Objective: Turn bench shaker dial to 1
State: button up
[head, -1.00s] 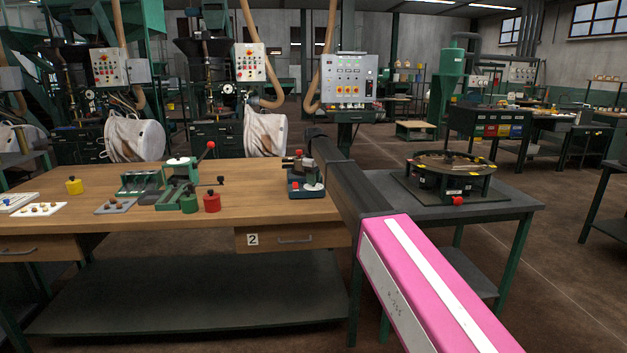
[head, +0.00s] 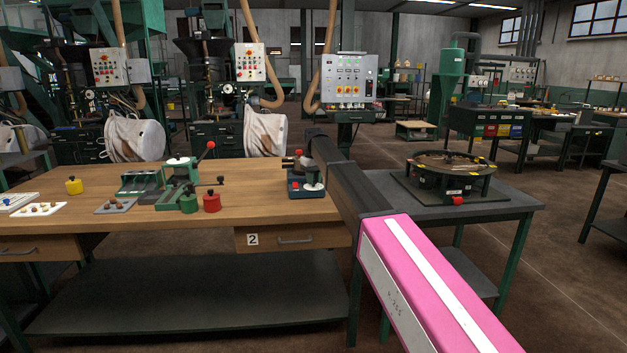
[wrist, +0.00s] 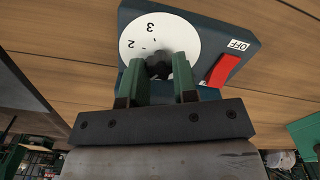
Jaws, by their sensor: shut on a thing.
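The bench shaker (head: 305,188) stands near the right end of the wooden bench, partly hidden by my arm in the head view. In the wrist view its dark blue housing (wrist: 193,13) carries a white dial plate (wrist: 185,37) with the numbers 2 and 3 showing; the 1 is not visible. A dark dial knob (wrist: 160,66) sits at the plate's middle. My gripper (wrist: 162,76) has its green fingers on either side of the knob and is shut on it. A red switch (wrist: 223,70) beside an OFF label is right of the plate.
On the bench are a green press with a red-knobbed lever (head: 182,172), a red pot (head: 212,201), a yellow weight (head: 74,186) and small trays at left. A round black machine (head: 450,177) stands on the grey table at right.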

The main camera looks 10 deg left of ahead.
jog(key=shift+m, duration=1.8)
jog(key=o, duration=0.9)
jog(key=shift+o, duration=0.2)
notch_tip(320, 180, up, 11)
jog(key=shift+f, duration=0.1)
